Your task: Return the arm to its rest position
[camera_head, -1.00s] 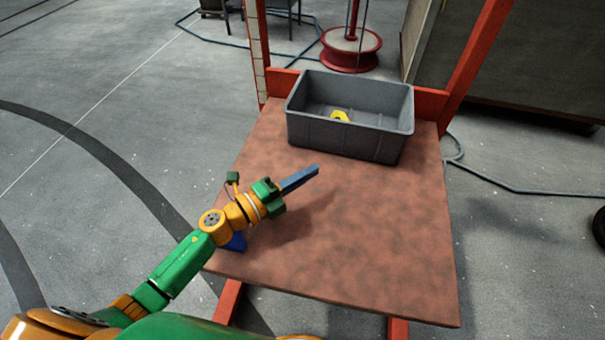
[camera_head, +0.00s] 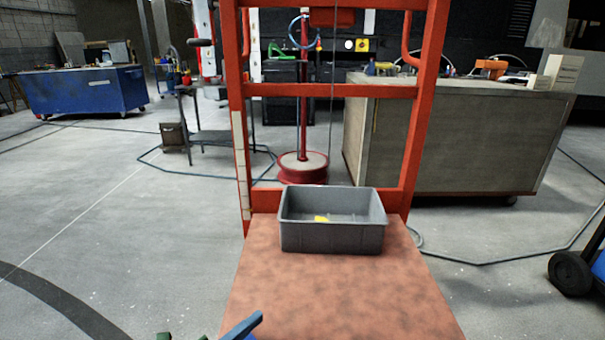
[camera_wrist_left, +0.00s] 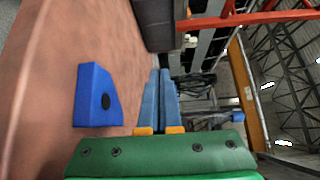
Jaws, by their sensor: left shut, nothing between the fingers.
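My left gripper (camera_head: 245,326) shows only in part at the bottom edge of the head view, over the near part of the brown tabletop (camera_head: 330,290). In the left wrist view its two blue fingers (camera_wrist_left: 162,75) lie side by side, shut and with nothing between them. The rest of the left arm is almost wholly out of the head view. A blue block (camera_wrist_left: 97,97) with a dark round spot is on the tabletop beside the fingers in the left wrist view. My right gripper is in no view.
A grey bin (camera_head: 332,238) with a yellow thing (camera_head: 321,218) inside stands at the table's far end, before a red frame (camera_head: 423,110). A large cabinet (camera_head: 460,140) stands behind at right. The tabletop between bin and gripper is clear.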

